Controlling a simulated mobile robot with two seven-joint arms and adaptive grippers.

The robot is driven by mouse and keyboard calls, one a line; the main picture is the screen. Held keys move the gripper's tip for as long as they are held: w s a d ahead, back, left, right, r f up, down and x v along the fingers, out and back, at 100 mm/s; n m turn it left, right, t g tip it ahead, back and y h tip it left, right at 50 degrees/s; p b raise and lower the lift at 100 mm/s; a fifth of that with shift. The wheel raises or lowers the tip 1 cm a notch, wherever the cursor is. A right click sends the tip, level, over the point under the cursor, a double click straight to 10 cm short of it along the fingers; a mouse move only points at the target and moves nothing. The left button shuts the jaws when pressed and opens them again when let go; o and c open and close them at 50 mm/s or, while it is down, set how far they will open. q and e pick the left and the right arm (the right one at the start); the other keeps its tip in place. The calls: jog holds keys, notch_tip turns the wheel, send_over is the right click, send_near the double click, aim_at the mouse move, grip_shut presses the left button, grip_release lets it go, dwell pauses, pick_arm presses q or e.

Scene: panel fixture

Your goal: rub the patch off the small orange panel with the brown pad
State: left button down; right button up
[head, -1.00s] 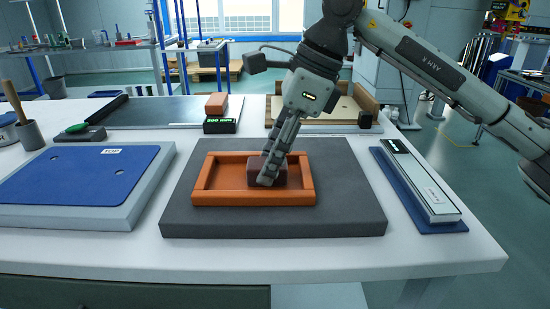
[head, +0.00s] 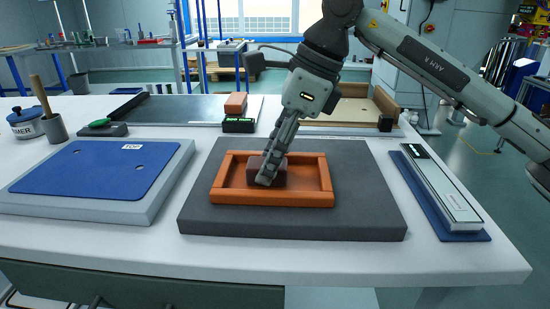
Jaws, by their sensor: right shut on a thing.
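The small orange panel (head: 270,199) is a shallow tray with a raised rim, lying on a dark grey mat (head: 365,205). My right gripper (head: 265,181) comes down from above, tilted, and is shut on the brown pad (head: 282,177). The pad is inside the rim, left of the panel's middle, and looks to be down on its floor. No patch shows on the bare parts of the floor; the pad and fingers hide the rest. My left gripper is not in view.
A blue-topped board (head: 95,172) lies left of the mat, and a long silver-and-white bar (head: 441,190) lies right on a blue base. Behind are an orange block (head: 235,104) on a black box, a metal plate and a wooden tray (head: 350,112). A cup (head: 54,128) stands far left.

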aim_at(290, 180)
jog(key=shift+a+f, duration=0.1)
jog(key=shift+a, duration=0.45)
jog(key=shift+a, duration=0.1)
jog(key=shift+a, duration=0.5)
jog(key=shift+d+b, duration=0.3)
jog(key=shift+d, duration=0.4)
jog(key=shift+d+b, duration=0.3)
jog(key=shift+d, duration=0.4)
jog(key=shift+d, duration=0.1)
jog(key=shift+d+b, duration=0.3)
jog(key=shift+d, duration=0.9)
